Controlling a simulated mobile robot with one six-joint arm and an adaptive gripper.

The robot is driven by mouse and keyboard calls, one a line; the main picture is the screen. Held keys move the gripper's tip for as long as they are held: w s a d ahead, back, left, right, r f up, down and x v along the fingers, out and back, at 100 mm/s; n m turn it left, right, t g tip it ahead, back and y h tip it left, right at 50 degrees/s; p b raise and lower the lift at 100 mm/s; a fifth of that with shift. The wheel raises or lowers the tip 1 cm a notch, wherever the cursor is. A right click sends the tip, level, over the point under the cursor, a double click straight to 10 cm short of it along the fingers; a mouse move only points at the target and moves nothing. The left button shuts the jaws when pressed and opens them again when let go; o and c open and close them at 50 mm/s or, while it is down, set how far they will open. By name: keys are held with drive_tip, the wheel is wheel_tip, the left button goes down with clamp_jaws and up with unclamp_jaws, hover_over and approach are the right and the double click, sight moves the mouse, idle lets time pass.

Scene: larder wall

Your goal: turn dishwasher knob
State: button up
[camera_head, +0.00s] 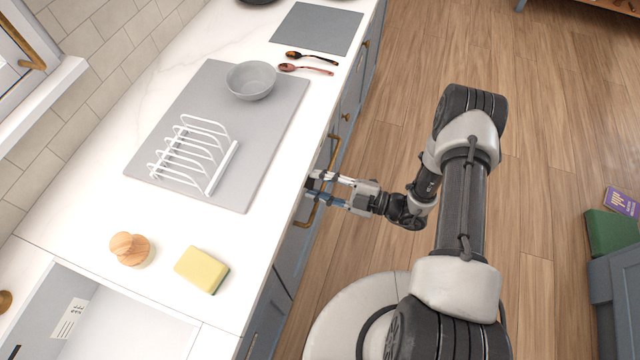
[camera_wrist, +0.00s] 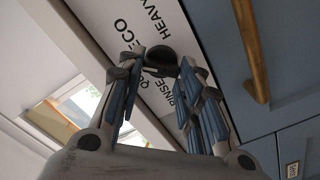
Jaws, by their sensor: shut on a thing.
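The dark dishwasher knob (camera_wrist: 160,56) sits on a pale panel (camera_wrist: 143,18) in the wrist view. The panel is printed with words such as ECO, HEAVY and RINSE around the knob. My gripper (camera_wrist: 152,68) has its two fingers on either side of the knob and is shut on it. In the head view my gripper (camera_head: 313,188) reaches left to the cabinet front, just under the counter edge. The counter edge and the fingers hide the knob there. The knob's pointer cannot be made out.
A brass handle (camera_wrist: 251,50) stands out close beside my fingers in the wrist view. The white counter (camera_head: 190,225) above carries a grey mat with a dish rack (camera_head: 193,152) and bowl (camera_head: 251,80), a sponge (camera_head: 202,269) and a wooden-handled brush (camera_head: 130,248).

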drive_tip(key=shift+m, duration=1.5)
drive_tip(key=o, duration=1.1)
drive_tip(key=shift+c, duration=0.2)
drive_tip(key=v, duration=1.2)
drive_tip(key=shift+r, duration=0.1)
